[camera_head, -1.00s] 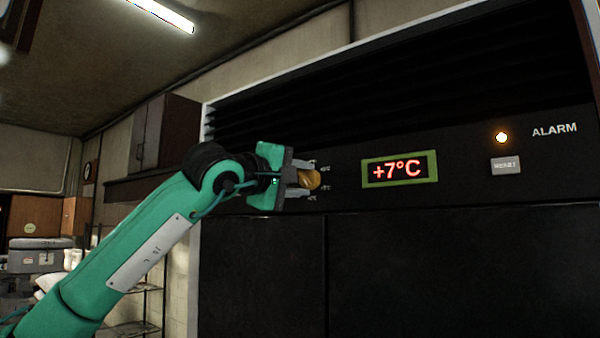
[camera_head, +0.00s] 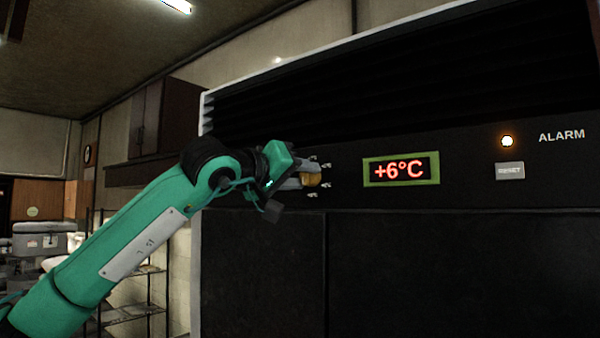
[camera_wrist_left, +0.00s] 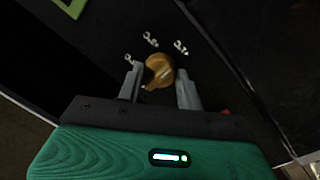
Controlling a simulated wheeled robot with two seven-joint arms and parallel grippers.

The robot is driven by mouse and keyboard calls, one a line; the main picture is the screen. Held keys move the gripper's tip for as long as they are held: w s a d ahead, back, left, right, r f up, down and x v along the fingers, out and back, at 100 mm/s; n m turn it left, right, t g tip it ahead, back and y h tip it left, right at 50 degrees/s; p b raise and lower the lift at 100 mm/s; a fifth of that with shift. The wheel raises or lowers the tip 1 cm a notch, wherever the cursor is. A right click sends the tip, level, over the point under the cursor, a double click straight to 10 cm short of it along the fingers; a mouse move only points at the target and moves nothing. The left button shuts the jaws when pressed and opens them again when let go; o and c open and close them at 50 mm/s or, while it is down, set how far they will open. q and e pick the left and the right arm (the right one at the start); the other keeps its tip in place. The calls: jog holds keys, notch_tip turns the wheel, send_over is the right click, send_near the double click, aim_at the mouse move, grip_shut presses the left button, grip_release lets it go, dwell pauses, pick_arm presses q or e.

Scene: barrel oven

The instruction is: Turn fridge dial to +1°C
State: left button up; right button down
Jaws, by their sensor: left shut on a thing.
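The fridge dial (camera_head: 312,180) is a small golden knob on the black fridge panel, with small white temperature marks around it. It also shows in the left wrist view (camera_wrist_left: 159,71), between the two grey fingers. My left gripper (camera_head: 311,177) is shut on the dial, with its wrist rolled at a tilt; it also shows in the left wrist view (camera_wrist_left: 160,84). The fridge display (camera_head: 401,169) has a green frame and reads +6°C in red. My right gripper is in neither view.
An orange alarm light (camera_head: 507,141) glows beside the word ALARM, above a grey RESET button (camera_head: 510,170). Black fridge doors (camera_head: 450,270) lie below the panel. A wire shelf (camera_head: 140,290) and a grey box (camera_head: 40,240) stand at the left.

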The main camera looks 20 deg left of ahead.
pick_arm(q)
jog(key=shift+d+f, duration=0.1)
jog(key=shift+f, duration=0.1)
dwell(0.3)
jog(key=o, duration=1)
jog(key=shift+r, duration=0.1)
jog(key=b+v, duration=0.5)
jog(key=v, duration=0.9)
jog(key=shift+w, duration=0.1)
